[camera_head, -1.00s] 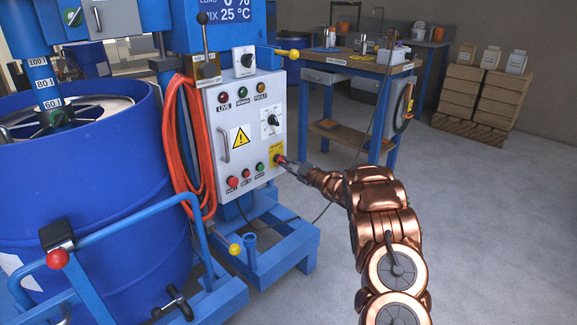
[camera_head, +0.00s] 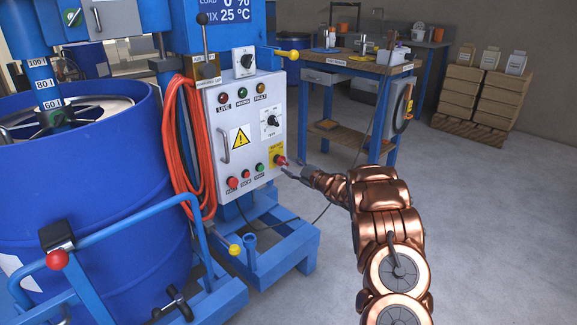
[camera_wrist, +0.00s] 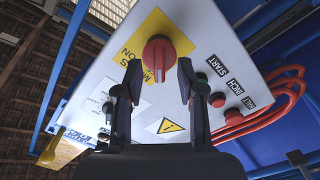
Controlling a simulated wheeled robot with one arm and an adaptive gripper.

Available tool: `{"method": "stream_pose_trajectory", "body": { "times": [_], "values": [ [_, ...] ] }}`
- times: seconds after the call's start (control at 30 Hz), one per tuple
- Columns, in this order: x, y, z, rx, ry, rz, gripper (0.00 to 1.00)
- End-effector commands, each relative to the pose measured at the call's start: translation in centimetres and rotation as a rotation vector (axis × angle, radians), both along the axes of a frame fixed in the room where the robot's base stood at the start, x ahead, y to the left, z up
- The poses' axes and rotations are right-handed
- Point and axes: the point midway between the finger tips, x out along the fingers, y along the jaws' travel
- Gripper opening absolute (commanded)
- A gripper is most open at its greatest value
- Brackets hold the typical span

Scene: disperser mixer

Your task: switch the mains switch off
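The mains switch looks to be the red rotary knob (camera_head: 281,160) on a yellow plate, at the lower right of the grey control panel (camera_head: 212,150). In the wrist view the red knob (camera_wrist: 158,53) stands just beyond my fingertips, centred between them, with its grip bar roughly along the picture's vertical. The yellow plate's lettering is partly hidden by the knob and a finger. My gripper (camera_wrist: 158,78) is open and empty, with a dark finger to each side. In the head view my gripper (camera_head: 291,171) is just below and right of the knob, apart from it.
Red, green and other push buttons (camera_head: 246,174) lie left of the knob. Higher up are indicator lamps (camera_head: 242,94) and a black selector (camera_head: 270,121). An orange hose (camera_head: 186,150) hangs on the panel's left.

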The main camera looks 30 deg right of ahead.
Motion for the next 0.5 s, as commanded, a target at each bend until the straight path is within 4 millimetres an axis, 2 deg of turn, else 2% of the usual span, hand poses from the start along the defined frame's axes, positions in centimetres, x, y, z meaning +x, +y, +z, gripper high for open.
{"method": "stream_pose_trajectory", "body": {
  "times": [0.5],
  "values": [
    [-8.5, -2.1, 0.0, 0.001, 0.002, -0.004, 0.39]
  ]
}}
